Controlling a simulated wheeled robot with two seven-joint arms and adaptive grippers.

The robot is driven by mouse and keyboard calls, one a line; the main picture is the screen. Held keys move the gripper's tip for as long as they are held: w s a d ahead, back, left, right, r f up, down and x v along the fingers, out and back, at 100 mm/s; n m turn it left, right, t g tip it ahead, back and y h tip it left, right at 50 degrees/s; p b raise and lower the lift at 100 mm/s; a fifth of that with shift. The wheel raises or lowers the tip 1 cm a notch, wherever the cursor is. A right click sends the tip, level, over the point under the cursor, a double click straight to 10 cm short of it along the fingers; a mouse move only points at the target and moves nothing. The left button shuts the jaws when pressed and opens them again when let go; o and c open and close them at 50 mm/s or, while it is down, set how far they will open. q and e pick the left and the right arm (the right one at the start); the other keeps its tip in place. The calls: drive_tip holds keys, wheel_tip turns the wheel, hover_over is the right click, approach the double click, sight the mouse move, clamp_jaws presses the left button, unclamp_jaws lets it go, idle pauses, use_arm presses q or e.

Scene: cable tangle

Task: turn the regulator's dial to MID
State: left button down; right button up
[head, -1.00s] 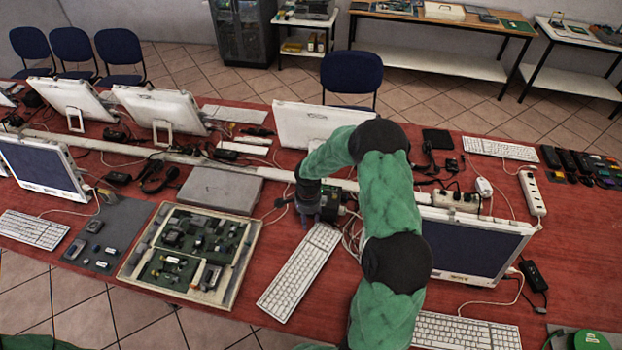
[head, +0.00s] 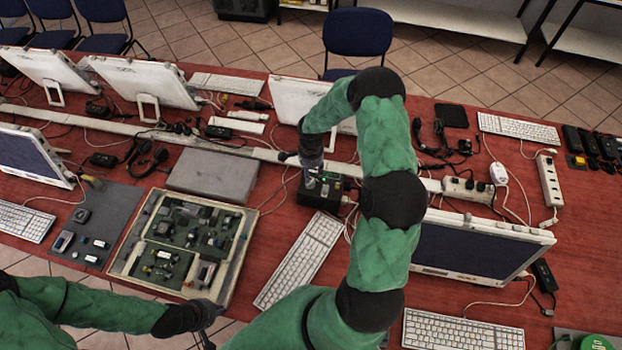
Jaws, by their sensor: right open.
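The regulator, a small black box (head: 318,195) with a green patch on top, sits on the red table beyond the white keyboard. Its dial and markings are too small to read. My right gripper (head: 299,167) is open just above the box's left back part, its fingers spread. I cannot tell whether it touches the box or the dial. My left gripper (head: 212,325) is low in the view at the table's front edge, by the corner of the circuit-board tray. Its fingers look apart and empty.
A grey closed case (head: 212,178) and a tray of circuit boards (head: 238,275) lie left of the regulator. A keyboard (head: 300,260) lies in front, a monitor (head: 470,250) at right. Cables and a power strip (head: 468,190) crowd the right side.

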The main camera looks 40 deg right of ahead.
sight(311, 183)
wheel_tip(311, 183, down, 7)
drive_tip(key=shift+r, duration=0.1)
idle(0.4)
clamp_jaws()
